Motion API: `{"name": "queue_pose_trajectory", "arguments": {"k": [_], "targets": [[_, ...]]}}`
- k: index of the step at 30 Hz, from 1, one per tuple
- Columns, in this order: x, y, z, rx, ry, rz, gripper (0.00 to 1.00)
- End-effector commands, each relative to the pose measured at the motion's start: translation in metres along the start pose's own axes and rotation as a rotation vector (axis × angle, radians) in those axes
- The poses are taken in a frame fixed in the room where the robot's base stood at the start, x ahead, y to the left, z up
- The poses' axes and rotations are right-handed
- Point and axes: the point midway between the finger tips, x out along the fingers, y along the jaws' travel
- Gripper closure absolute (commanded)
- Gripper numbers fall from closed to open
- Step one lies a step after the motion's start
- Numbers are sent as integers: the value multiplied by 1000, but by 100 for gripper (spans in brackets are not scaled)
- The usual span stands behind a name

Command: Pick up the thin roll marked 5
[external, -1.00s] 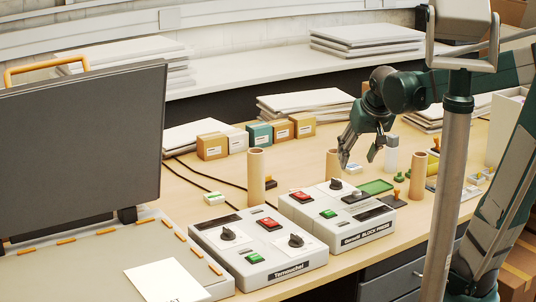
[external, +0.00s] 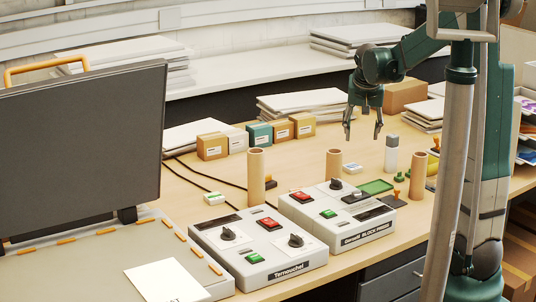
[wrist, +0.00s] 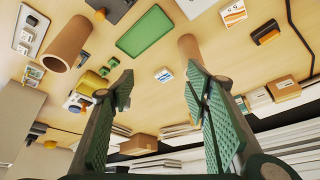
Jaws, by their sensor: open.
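Three tan cardboard rolls stand on the desk: a left one (external: 256,178) behind the control boxes, a middle one (external: 333,165), and a right one (external: 418,176). No number is readable on any, so I cannot tell which is marked 5. My gripper (external: 362,135) points down, open and empty, above the desk behind the middle and right rolls. In the wrist view my gripper (wrist: 160,84) has its fingers spread, with one roll (wrist: 66,42) at upper left and another (wrist: 189,46) beyond the right finger, partly hidden by it.
Two grey control boxes (external: 258,245) fill the desk front. Small cartons (external: 258,135) line the back left. Open desk (external: 300,165) lies between the left and middle rolls.

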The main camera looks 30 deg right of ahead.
Motion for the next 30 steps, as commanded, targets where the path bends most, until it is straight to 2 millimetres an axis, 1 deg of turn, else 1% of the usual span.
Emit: {"name": "queue_pose_trajectory", "arguments": {"k": [1,3,12,20,24,30], "targets": [[5,2,-11,17,-2,9,53],[15,6,-22,41,-6,23,53],[58,23,-69,146,-18,78,53],[99,44,-104,237,-26,126,53],[123,57,-121,287,-29,152,53],[159,77,-142,358,-34,190,53]]}}
